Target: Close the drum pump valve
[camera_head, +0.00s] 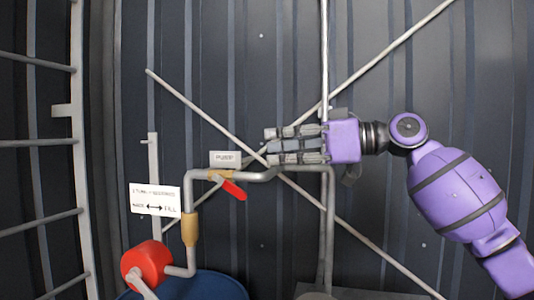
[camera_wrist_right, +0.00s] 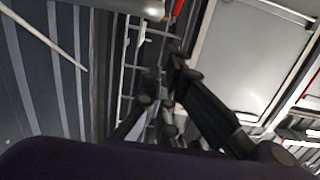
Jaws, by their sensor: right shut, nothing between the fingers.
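The drum pump valve has a red lever handle (camera_head: 233,190) on a grey pipe (camera_head: 205,175), just below the PUMP label (camera_head: 225,158). The lever slants down to the right, at an angle to the level pipe. My right gripper (camera_head: 268,146) is above and right of the lever, apart from it, with its fingers pointing left. It is shut and empty. In the right wrist view my right gripper's dark fingers (camera_wrist_right: 168,90) show, with a piece of the red lever (camera_wrist_right: 177,10) at the top edge. My left gripper is not in view.
A red round pump part (camera_head: 146,262) sits above a blue drum (camera_head: 200,287) at the bottom. A white sign (camera_head: 155,198) stands beside the pipe. A ladder (camera_head: 78,130) is at left. Crossing diagonal bars (camera_head: 205,110) run in front of the dark ribbed wall.

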